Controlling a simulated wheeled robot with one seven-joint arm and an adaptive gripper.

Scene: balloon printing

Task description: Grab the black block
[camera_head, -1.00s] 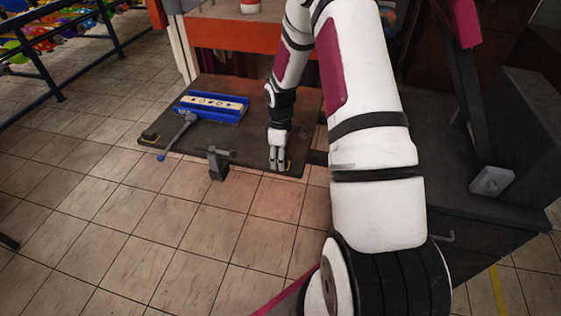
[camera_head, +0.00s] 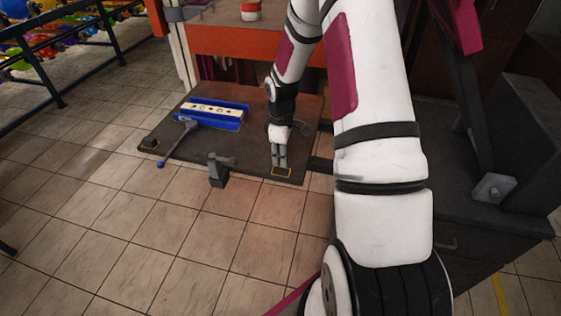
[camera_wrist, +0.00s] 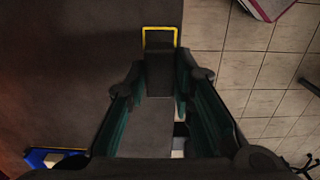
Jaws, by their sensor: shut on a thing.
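In the wrist view, my gripper (camera_wrist: 157,80) is shut on a black block (camera_wrist: 159,72), which sits between the fingertips. The teal inner sides of the fingers run along both sides of the view. In the head view, my gripper (camera_head: 279,160) is low over the front right corner of the dark board, just above a yellow outline (camera_head: 282,171). The outline's inside looks bare. The held block cannot be told apart from the fingers there. The yellow outline also shows in the wrist view (camera_wrist: 160,30), beyond the block.
The dark board (camera_head: 200,150) carries a blue tray with a pale printed strip (camera_head: 213,112). A lever with a blue knob (camera_head: 174,145) and a grey clamp (camera_head: 218,170) stand at its front edge. Another small dark block (camera_head: 149,142) sits at the left corner. Tiled floor lies in front.

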